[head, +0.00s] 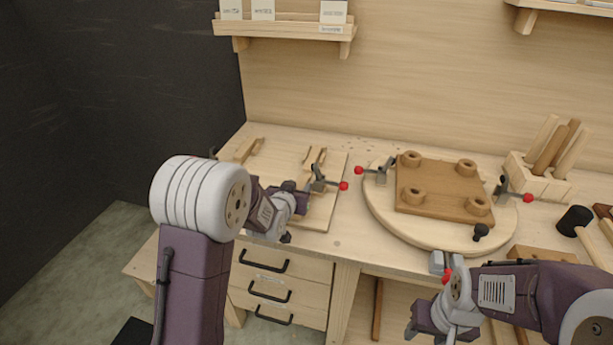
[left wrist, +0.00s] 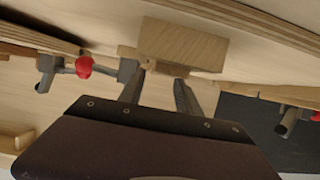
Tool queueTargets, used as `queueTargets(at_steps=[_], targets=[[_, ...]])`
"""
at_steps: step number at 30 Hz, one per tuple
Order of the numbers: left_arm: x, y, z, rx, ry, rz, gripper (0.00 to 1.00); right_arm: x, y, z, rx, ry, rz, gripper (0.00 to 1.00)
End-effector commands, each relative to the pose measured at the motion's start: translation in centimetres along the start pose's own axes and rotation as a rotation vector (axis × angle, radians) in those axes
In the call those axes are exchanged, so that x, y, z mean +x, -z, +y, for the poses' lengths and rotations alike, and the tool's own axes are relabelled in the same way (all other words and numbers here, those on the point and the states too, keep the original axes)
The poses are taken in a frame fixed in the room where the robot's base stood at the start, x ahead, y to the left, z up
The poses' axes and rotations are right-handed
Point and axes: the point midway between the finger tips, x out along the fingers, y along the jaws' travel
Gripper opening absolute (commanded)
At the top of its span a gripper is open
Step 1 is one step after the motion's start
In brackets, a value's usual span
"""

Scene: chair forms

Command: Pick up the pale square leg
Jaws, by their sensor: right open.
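The rack (head: 540,187) at the right back of the bench holds several upright legs, pale and brown. One pale leg (head: 546,131) stands in it, and I cannot tell its cross-section. My left gripper (head: 286,238) is low over the front left of the bench, with its fingers mostly hidden in the head view. In the left wrist view a pale square-edged wooden block (left wrist: 182,45) lies right at the tips of my left gripper (left wrist: 164,72). I cannot tell whether the fingers grip it. My right gripper (head: 428,326) is open in front of the bench, away from the rack.
A round board (head: 385,222) with red-knobbed clamps carries a brown seat (head: 440,185) with round sockets. A pale board (head: 335,190) with a clamp (head: 319,180) lies beside my left arm. A black-headed mallet (head: 575,220) lies at the right. A shelf (head: 290,29) hangs above.

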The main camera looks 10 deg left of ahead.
Motion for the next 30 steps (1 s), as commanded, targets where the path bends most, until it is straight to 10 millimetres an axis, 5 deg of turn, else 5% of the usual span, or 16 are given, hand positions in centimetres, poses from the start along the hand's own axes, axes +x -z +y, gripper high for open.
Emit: queueTargets(at_steps=[5,12,17,30], targets=[[2.7,0.0,-0.1,0.0,0.0,-0.001,0.4,-0.1,0.0,0.0,0.0,0.0,0.0,0.49],[3.0,0.0,-0.1,0.0,0.0,0.0,0.4,-0.1,0.0,0.0,0.0,0.0,0.0,0.49],[3.0,0.0,-0.1,0.0,0.0,0.0,0.0,-0.1,0.0,0.0,0.0,0.0,0.0,0.49],[2.9,0.8,0.0,0.0,0.0,0.001,0.0,-0.7,0.1,0.0,0.0,0.0,0.0,0.49]])
